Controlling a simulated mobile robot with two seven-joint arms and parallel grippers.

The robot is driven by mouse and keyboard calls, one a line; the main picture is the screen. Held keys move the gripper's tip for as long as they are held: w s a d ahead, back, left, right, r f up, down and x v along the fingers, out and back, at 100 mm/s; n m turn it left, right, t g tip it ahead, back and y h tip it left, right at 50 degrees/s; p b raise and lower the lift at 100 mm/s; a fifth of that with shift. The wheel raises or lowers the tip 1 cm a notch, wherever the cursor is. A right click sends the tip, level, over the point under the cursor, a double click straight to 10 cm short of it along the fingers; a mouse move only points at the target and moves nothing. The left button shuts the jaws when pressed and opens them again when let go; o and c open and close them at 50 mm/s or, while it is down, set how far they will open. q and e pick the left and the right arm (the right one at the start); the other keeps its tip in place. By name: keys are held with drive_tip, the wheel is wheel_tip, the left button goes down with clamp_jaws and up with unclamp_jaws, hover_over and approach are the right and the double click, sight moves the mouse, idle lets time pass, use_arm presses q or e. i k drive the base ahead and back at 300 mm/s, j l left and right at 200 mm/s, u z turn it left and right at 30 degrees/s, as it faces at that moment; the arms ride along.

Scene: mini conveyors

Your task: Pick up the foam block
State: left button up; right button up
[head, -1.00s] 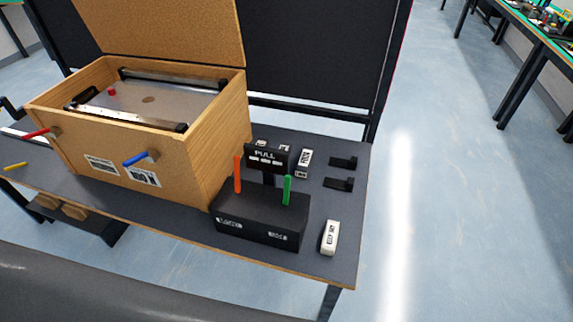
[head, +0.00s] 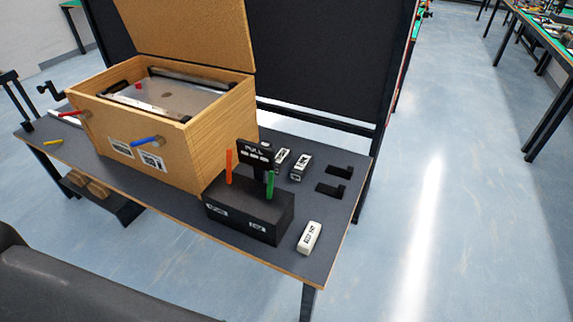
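A small white block (head: 310,238) with dark print on top lies at the right front of the table, beside the black stand; it may be the foam block, but I cannot read its label. Two similar white labelled blocks lie behind the stand, a left one (head: 282,158) partly hidden by the stand and a right one (head: 301,166). Neither of my grippers is in view.
A dark table (head: 180,208) carries a wooden box (head: 205,155) with its lid up. A black stand (head: 246,214) with an orange stick (head: 229,167) and a green stick (head: 270,185) stands right of it. Two black brackets (head: 333,189) lie at the right. Floor (head: 455,230) right of the table is clear.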

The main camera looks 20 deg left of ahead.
sight(284, 155)
drive_tip(key=l+u, duration=0.15)
drive_tip(key=l, duration=0.75)
drive_tip(key=i+l, duration=0.1)
drive_tip(key=l, duration=0.2)
drive_tip(key=i+l+u, duration=0.15)
drive_tip(key=l, duration=0.45)
drive_tip(key=i+l+u, duration=0.15)
drive_tip(key=i+l, duration=0.15)
drive_tip(key=i+l+u, duration=0.15)
drive_tip(key=i+l, duration=0.15)
drive_tip(key=l, duration=0.2)
drive_tip(key=i+l+u, duration=0.15)
drive_tip(key=i, duration=0.4)
drive_tip(key=i+l+u, duration=0.15)
drive_tip(key=i, duration=0.4)
drive_tip(key=i+j, duration=0.4)
drive_tip(key=i, duration=0.2)
drive_tip(key=u, duration=0.05)
